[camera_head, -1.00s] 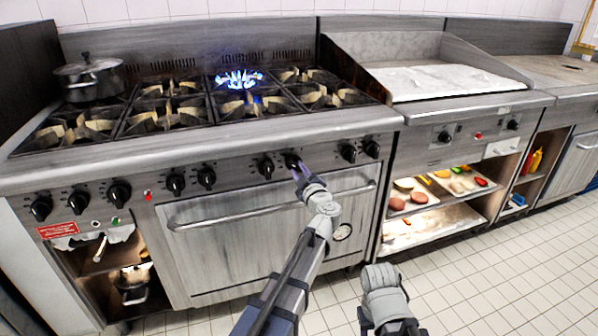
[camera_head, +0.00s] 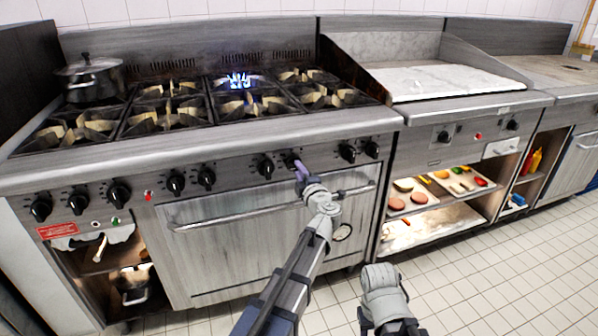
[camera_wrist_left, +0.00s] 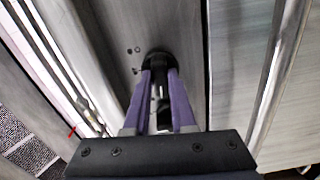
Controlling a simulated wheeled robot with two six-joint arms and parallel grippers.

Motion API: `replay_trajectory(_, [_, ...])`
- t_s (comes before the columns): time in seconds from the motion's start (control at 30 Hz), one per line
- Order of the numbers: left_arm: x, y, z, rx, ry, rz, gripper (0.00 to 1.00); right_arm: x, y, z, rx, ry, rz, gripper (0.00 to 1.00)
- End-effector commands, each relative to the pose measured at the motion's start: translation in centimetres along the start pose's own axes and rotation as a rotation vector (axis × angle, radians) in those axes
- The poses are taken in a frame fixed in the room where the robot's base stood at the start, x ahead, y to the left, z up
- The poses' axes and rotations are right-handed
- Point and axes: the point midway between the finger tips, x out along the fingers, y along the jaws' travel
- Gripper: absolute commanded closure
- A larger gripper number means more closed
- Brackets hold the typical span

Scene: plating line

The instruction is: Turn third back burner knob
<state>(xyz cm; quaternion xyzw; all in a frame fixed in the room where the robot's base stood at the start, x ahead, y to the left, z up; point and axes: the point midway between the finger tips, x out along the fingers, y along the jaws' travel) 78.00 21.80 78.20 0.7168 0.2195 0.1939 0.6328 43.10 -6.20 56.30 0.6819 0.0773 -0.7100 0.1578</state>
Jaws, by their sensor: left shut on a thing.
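The black burner knob (camera_head: 289,157) is on the front panel of the range, right of the middle, and my fingers partly hide it. My left gripper (camera_head: 300,168) reaches up to it from below and is shut on it. In the left wrist view, the purple fingers (camera_wrist_left: 161,90) lie on both sides of the dark knob (camera_wrist_left: 158,58). The third back burner (camera_head: 238,82) has a small blue flame. My right gripper is not in view; only a pale part of my right arm shows at the bottom.
Other knobs (camera_head: 347,152) stand on both sides along the panel. The oven door handle (camera_head: 235,214) runs just below. A lidded pot (camera_head: 90,80) stands on the back left burner. A griddle (camera_head: 440,82) is to the right. Tiled floor (camera_head: 480,270) is clear at lower right.

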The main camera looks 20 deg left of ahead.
Motion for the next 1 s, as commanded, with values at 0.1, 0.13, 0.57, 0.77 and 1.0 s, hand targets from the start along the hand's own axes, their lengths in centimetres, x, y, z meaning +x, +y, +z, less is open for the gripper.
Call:
replay_trajectory(0.1, [0.03, 0.02, 0.02, -0.11, -0.001, 0.0, 1.0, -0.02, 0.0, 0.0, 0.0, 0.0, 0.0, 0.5])
replay_trajectory(0.13, [0.03, 0.03, 0.02, -0.137, -0.001, 0.0, 1.0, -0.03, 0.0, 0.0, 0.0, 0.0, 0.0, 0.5])
replay_trajectory(0.57, [0.03, 0.08, 0.01, -0.451, -0.001, 0.0, 1.0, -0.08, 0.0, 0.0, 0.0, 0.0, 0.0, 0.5])
replay_trajectory(0.77, [0.04, 0.09, 0.01, -0.529, -0.001, 0.0, 1.0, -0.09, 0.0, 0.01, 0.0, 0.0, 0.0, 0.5])
replay_trajectory(1.0, [0.05, 0.1, 0.0, -0.572, -0.001, 0.0, 1.0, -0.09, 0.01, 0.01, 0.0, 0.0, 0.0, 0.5])
